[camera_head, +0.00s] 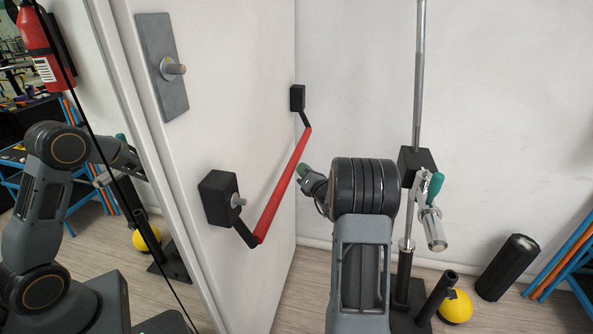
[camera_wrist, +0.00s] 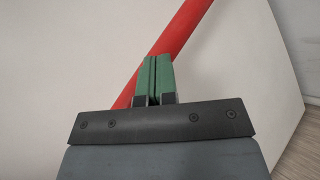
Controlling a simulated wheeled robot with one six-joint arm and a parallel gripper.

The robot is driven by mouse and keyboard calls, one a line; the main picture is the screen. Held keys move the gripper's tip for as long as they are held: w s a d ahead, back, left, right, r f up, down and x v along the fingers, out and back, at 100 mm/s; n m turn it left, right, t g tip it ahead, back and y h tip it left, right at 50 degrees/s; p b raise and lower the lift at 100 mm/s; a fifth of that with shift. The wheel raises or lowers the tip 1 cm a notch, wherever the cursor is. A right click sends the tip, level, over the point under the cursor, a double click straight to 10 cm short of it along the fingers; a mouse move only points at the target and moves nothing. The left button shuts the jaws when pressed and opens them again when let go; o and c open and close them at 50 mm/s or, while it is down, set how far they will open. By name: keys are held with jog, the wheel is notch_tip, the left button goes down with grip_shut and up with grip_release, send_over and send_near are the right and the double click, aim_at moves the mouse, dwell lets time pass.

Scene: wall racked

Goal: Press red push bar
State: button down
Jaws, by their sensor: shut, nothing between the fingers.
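The red push bar (camera_head: 283,187) runs slantwise across the white door (camera_head: 235,75) in the head view, held at each end by a black arm and block. In the wrist view the red push bar (camera_wrist: 180,36) passes diagonally behind my fingertips. My gripper (camera_wrist: 152,78) is shut, with its green fingers together and empty. In the head view my gripper (camera_head: 305,170) is just right of the bar, close to its middle, partly hidden behind my arm. I cannot tell whether the fingertips touch the bar.
A metal plate with a knob (camera_head: 162,65) is on the door above the bar. A post with a metal handle (camera_head: 430,205) stands right of my arm, with a yellow ball (camera_head: 455,306) and a black cylinder (camera_head: 507,267) on the floor. A mirror-like panel is at left.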

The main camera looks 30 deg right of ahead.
jog(key=shift+w+a, duration=0.6)
jog(key=shift+a, duration=0.05)
dwell(0.8)
dwell(0.4)
jog(key=shift+s+d+b, duration=0.35)
jog(key=shift+s+d, duration=0.8)
jog(key=shift+d, duration=0.05)
jog(key=shift+s+d, duration=1.75)
jog(key=shift+d, duration=0.05)
dwell(1.2)
jog(key=s+d+n+g, duration=0.1)
jog(key=n, duration=0.3)
jog(key=n+g, duration=0.2)
jog(key=n, duration=0.3)
jog(key=s+d+f+n+g+p, duration=0.1)
jog(key=n+g, duration=0.1)
jog(key=n, duration=0.2)
jog(key=shift+s+d, duration=0.35)
